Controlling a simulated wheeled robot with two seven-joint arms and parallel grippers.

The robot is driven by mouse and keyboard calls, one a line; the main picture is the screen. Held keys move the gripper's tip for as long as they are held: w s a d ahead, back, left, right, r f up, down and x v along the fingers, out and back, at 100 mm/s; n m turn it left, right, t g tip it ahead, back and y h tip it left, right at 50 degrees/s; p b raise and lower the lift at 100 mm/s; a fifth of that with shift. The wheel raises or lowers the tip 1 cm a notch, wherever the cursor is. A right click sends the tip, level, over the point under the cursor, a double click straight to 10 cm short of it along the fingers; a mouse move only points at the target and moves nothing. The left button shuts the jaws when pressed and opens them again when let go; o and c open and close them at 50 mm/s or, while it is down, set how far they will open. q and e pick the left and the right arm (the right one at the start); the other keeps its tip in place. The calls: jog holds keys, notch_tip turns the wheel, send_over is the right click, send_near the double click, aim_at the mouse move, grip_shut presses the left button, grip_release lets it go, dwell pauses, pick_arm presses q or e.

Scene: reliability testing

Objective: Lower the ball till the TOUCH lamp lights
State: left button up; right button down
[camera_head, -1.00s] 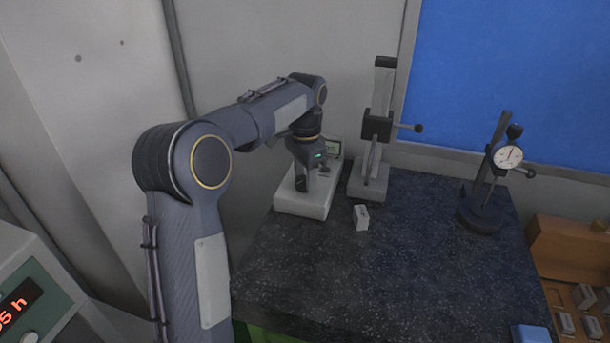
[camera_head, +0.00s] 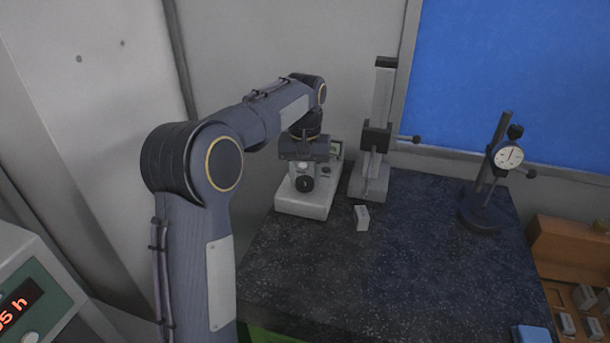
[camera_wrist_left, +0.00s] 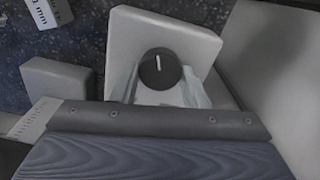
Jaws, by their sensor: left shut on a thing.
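A pale instrument (camera_head: 298,205) stands at the back left of the dark stone table, with a small greenish display (camera_head: 337,149) at its back corner. It carries a round black knob (camera_head: 304,184), which in the left wrist view (camera_wrist_left: 159,66) shows a nearly upright white line. My left gripper (camera_head: 303,172) points down from above, its pale fingers on both sides of the knob, shut on it. To its right stands an upright column with a dark slide (camera_head: 376,133) and a dark-ended side handle (camera_head: 417,139). I cannot clearly make out the ball or the TOUCH lamp. My right gripper is not in view.
A small pale block (camera_head: 361,217) lies in front of the column. A dial gauge on a black stand (camera_head: 481,210) is at the right. A wooden box (camera_head: 565,245) with several blocks is at the right edge. The table's middle and front are clear.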

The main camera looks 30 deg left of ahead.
aim_at(304, 180)
pick_arm(q)
jog(key=n, duration=0.5)
jog(key=shift+a+r, duration=0.1)
jog(key=shift+n, duration=0.4)
jog(key=o, duration=1)
notch_tip(304, 180, up, 8)
jog(key=shift+f, duration=0.15)
dwell(0.6)
